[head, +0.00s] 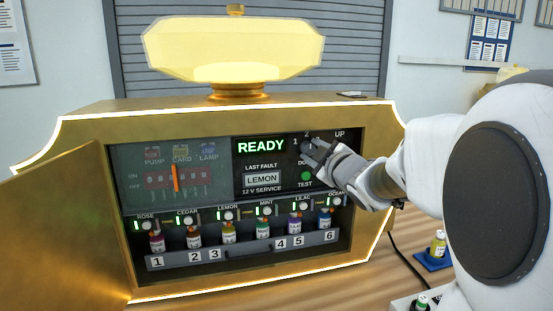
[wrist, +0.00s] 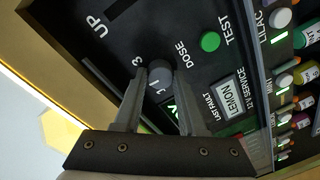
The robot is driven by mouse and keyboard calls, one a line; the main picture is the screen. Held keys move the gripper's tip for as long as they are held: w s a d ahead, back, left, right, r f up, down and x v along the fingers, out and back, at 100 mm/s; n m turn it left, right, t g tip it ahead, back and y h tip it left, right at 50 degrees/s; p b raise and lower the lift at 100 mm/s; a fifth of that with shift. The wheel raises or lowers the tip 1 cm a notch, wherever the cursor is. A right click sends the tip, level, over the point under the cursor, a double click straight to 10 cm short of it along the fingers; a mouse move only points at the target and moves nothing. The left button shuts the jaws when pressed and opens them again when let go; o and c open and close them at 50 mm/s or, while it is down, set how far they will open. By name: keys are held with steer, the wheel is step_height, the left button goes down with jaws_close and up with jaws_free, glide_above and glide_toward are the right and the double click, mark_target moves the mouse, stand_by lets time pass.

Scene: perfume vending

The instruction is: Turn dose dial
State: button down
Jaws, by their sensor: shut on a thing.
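The dose dial (wrist: 160,72) is a small dark round knob on the black control panel (wrist: 205,68). My gripper (wrist: 161,80) is shut on it, with one finger on each side. In the head view my gripper (head: 310,149) reaches in from the right to the panel's upper part and mostly covers the dial. The number 3 and the word DOSE show beside the dial in the wrist view. The numbers 1 and 2 show above the fingers in the head view. I cannot tell which number the dial points to.
The green READY display (head: 261,146) and LEMON fault label (head: 262,179) are left of my gripper. The green TEST button (head: 306,176) is just below. Several small bottles stand in a numbered rack (head: 250,249) below. The open gold door (head: 62,232) is at left.

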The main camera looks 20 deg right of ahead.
steer(key=shift+n+b, duration=0.3)
steer(key=shift+n, duration=0.2)
steer(key=shift+c, duration=2.4)
jaws_free()
steer(key=shift+s, duration=0.1)
